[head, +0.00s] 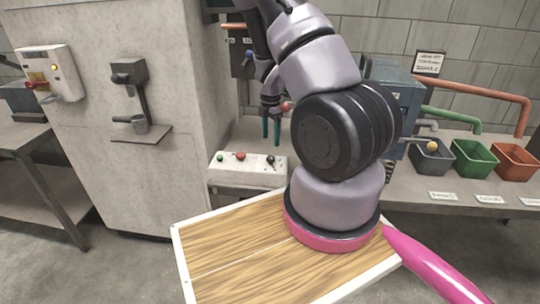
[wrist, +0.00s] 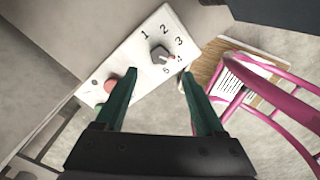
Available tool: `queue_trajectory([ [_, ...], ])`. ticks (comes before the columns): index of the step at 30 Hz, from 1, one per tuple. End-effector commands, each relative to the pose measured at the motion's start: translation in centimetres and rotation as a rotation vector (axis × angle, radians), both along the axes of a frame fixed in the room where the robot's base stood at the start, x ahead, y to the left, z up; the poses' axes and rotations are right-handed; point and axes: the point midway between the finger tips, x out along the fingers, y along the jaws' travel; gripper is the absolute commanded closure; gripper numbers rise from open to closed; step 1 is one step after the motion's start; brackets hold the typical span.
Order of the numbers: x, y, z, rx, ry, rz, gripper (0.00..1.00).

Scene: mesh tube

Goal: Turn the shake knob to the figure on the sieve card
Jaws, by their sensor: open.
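The shake knob (head: 270,160) is a dark knob on the right part of a white control panel (head: 228,176). In the wrist view the knob (wrist: 160,53) sits inside a ring of figures 1 to 5, with its reddish tip toward the 4. My gripper (head: 271,138) is above the panel, its green fingers pointing down. In the wrist view my gripper (wrist: 160,78) is open and empty, its fingers apart and the knob beyond the gap. A white card (head: 428,62) with dark print is on the back wall; its text is too small to read.
A red button (head: 240,156) and a green button (head: 220,158) are left of the knob. Grey (head: 432,158), green (head: 474,158) and orange (head: 516,161) bins stand on the right bench below pipes. A concrete block with a lever (head: 137,110) stands at left.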

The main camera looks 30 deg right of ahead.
Motion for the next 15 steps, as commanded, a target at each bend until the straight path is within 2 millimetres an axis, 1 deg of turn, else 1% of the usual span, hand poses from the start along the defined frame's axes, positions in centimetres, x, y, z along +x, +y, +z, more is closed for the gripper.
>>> queue_trajectory([
  [1,-0.1,-0.1,-1.1,0.001,0.003,-0.004,0.29],
  [3,-0.1,-0.1,-2.5,0.001,0.003,-0.004,0.29],
  [9,-0.1,0.0,-6.0,0.002,0.001,-0.004,0.29],
  [12,-0.1,0.0,-7.3,0.001,0.001,-0.003,0.29],
  [15,0.0,0.0,-8.0,0.0,-0.001,-0.003,0.29],
])
